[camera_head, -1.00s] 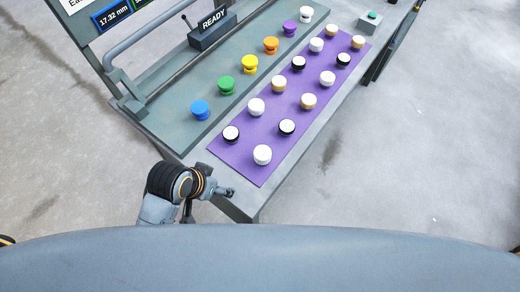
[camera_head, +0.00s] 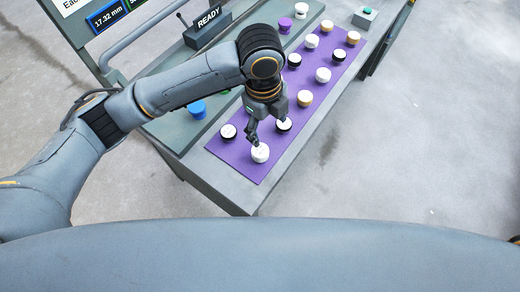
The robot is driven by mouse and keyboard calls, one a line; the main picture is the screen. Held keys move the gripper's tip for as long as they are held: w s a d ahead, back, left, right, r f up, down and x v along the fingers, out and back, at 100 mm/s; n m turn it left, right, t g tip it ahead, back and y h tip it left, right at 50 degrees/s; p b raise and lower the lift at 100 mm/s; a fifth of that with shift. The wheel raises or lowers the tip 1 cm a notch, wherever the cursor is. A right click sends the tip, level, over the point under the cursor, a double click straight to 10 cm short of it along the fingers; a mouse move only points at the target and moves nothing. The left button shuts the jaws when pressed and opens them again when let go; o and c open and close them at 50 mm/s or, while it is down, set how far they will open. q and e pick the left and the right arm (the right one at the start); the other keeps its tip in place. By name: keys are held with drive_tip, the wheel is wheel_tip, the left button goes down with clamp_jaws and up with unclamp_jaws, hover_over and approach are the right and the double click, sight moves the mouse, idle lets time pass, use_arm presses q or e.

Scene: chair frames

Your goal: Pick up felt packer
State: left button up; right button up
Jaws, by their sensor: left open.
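Several small round packers stand in two rows on a purple mat (camera_head: 240,165). I cannot tell by looks alone which is felt. The nearest is an all-white one (camera_head: 260,153). A white-topped one with a black side (camera_head: 284,125) stands behind it to the right, and another (camera_head: 228,131) to the left. A tan-sided one (camera_head: 305,99) is farther back. My left gripper (camera_head: 268,134) points down, open, over the near part of the mat. One fingertip overlaps the view of the white packer and the other that of the black-sided one; contact cannot be told. My arm hides some packers.
Behind the mat, a blue knob (camera_head: 197,110) and a purple knob (camera_head: 285,25) show on the grey-green panel; my arm covers others between them. A READY sign box (camera_head: 207,25) stands on the panel. A small box with a green button (camera_head: 364,17) is at the far end.

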use_arm(q)
drive_tip(key=a+m+y, duration=0.1)
drive_tip(key=p, duration=0.1)
hover_over(260, 150)
wheel_tip(260, 150, down, 7)
drive_tip(key=shift+d+f, duration=0.15)
drive_tip(key=shift+f, duration=0.05)
wheel_tip(260, 150, down, 5)
drive_tip(key=shift+s+r+p, duration=0.1)
drive_tip(key=shift+p, duration=0.9)
drive_tip(key=shift+f, duration=0.3)
drive_tip(key=c, duration=1.2)
